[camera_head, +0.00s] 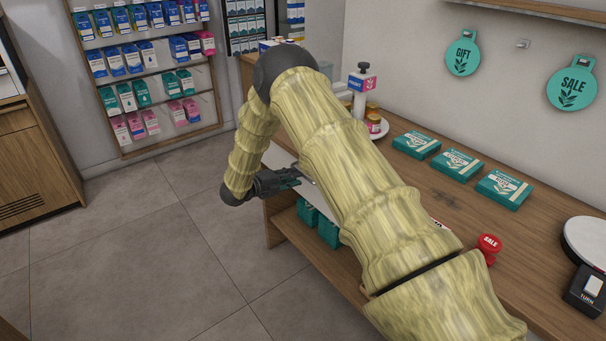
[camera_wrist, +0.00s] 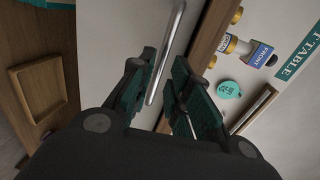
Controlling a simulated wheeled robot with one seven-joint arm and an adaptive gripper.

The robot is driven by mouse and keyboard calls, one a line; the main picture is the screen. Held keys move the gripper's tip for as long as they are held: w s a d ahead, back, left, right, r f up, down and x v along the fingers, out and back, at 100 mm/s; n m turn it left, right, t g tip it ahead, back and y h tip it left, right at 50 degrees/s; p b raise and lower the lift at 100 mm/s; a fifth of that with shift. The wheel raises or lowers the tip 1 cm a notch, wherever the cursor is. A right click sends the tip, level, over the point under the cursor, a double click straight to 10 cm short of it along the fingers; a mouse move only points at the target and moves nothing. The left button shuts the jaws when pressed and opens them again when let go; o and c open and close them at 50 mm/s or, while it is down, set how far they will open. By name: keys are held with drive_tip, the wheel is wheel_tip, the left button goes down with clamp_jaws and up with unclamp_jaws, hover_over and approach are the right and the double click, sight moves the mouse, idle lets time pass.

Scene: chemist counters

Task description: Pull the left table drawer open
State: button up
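The white drawer front (camera_wrist: 112,40) fills the middle of the wrist view. Its long metal bar handle (camera_wrist: 176,30) runs down between the two fingers of my gripper (camera_wrist: 160,78). The fingers are apart, with a gap visible on each side of the bar. In the head view my gripper (camera_head: 290,178) is at the front of the wooden counter, against the white drawer front (camera_head: 277,157). My arm hides much of the drawer front there, and the handle is too small to make out. I cannot tell whether the drawer is fully closed.
Teal boxes (camera_head: 328,232) stand on the shelf beneath. The floor (camera_head: 140,250) left of the counter is clear.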

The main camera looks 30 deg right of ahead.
drive_tip(key=shift+p+x, duration=0.3)
drive_tip(key=shift+x, duration=2.05)
drive_tip(key=shift+c, duration=0.2)
clamp_jaws()
